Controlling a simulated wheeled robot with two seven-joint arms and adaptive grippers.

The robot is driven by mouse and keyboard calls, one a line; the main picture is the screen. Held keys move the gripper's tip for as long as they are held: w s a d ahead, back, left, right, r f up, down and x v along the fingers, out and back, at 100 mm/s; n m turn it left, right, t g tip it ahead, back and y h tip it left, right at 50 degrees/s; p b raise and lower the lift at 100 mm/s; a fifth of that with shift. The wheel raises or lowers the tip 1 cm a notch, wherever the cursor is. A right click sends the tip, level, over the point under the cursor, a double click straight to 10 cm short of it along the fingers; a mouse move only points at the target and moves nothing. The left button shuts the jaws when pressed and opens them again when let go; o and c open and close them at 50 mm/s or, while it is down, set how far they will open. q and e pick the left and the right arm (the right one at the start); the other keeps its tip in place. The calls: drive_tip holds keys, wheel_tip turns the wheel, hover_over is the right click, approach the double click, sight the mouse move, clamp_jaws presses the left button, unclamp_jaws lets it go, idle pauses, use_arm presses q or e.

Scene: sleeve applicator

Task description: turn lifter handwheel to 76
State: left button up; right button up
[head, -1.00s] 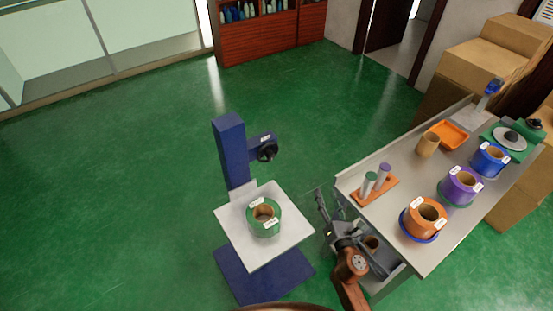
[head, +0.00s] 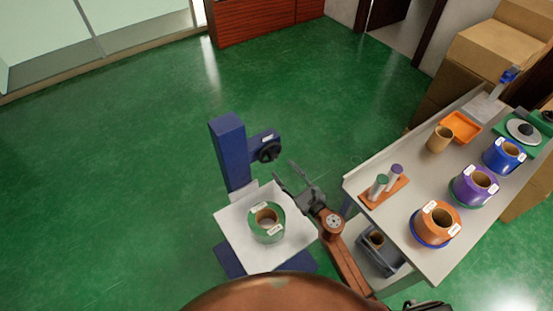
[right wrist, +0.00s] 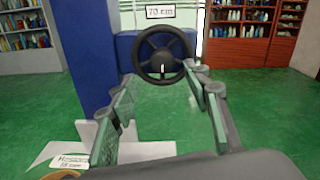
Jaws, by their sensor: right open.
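The lifter is a blue column (head: 229,150) with a white platform (head: 236,250). Its black handwheel (head: 268,152) sits on a blue side arm, and it also shows in the right wrist view (right wrist: 163,55) as a spoked ring. A sign (right wrist: 160,11) above the wheel reads about "70 cm". A green roll (head: 266,222) with a brown core stands on the platform. My right gripper (head: 284,175) is open and empty, just right of the handwheel. In the right wrist view its fingers (right wrist: 165,100) are spread, with the wheel ahead between them, apart from it. My left gripper is not in view.
A grey table (head: 390,215) at right carries an orange roll (head: 436,223), a purple roll (head: 474,186), a blue roll (head: 503,155) and an orange tray (head: 460,127). Cardboard boxes (head: 490,55) stand behind it. Green floor is free left of the lifter.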

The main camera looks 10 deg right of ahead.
sight(275, 159)
drive_tip(key=x, duration=0.4)
drive_tip(key=shift+w+d, duration=0.1)
drive_tip(key=shift+d, duration=0.1)
drive_tip(key=shift+w+a, duration=0.15)
drive_tip(key=shift+w, duration=0.15)
drive_tip(key=shift+w+a, duration=0.15)
drive_tip(key=shift+w, duration=0.2)
drive_tip(key=c, duration=0.5)
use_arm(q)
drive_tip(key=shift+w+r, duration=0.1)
use_arm(e)
drive_tip(key=c, duration=0.7)
